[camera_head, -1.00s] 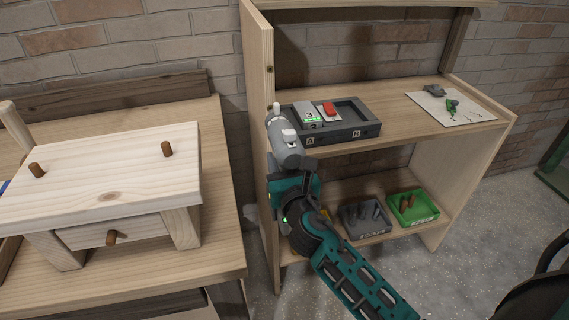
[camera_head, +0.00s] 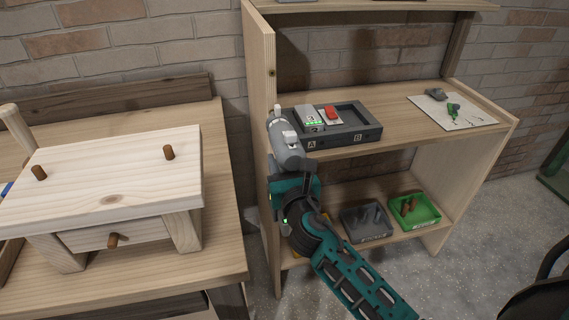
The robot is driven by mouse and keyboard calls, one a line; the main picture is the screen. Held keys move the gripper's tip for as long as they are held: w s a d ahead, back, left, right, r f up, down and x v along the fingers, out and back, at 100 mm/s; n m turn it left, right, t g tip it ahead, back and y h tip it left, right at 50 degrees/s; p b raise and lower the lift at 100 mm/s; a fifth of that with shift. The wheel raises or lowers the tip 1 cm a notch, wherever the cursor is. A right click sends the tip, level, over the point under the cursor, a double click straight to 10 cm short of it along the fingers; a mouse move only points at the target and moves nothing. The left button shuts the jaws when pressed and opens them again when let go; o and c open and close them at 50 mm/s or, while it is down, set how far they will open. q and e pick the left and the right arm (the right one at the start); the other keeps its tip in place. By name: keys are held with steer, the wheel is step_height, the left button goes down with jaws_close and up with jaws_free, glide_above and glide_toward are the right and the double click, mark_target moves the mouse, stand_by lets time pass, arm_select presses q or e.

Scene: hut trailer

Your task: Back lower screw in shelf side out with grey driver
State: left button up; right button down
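The wooden shelf side (camera_head: 261,110) stands upright at the left of the shelf unit. A small dark spot, perhaps a screw or hole, shows high on it. The grey driver (camera_head: 287,150) is held up against the front of the shelf side, about level with the middle shelf. My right gripper (camera_head: 290,172) comes up from below right and is shut on the driver; its fingertips are mostly hidden. The lower screw is not visible, and the driver and gripper cover that part of the side. I cannot tell whether the driver touches it. My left gripper is out of view.
A dark tray (camera_head: 350,134) marked A and B stands on the middle shelf, close right of the driver. A white sheet (camera_head: 470,118) lies further right. Grey (camera_head: 366,236) and green (camera_head: 428,222) bins sit below. A workbench (camera_head: 222,150) with a small wooden stool stands left.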

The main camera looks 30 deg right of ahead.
steer(key=shift+w+d+r, duration=0.1)
steer(key=shift+w+r, duration=0.1)
steer(key=shift+w, duration=0.2)
steer(key=shift+s+r, duration=0.3)
steer(key=shift+s, duration=0.25)
stand_by(1.1)
steer(key=shift+s+a+f, duration=0.2)
stand_by(0.6)
steer(key=shift+w+f, duration=0.1)
steer(key=shift+w, duration=0.05)
stand_by(0.5)
stand_by(0.7)
steer(key=shift+v, duration=1.5)
steer(key=s+d, duration=0.5)
steer(key=d, duration=0.1)
steer(key=shift+s, duration=0.25)
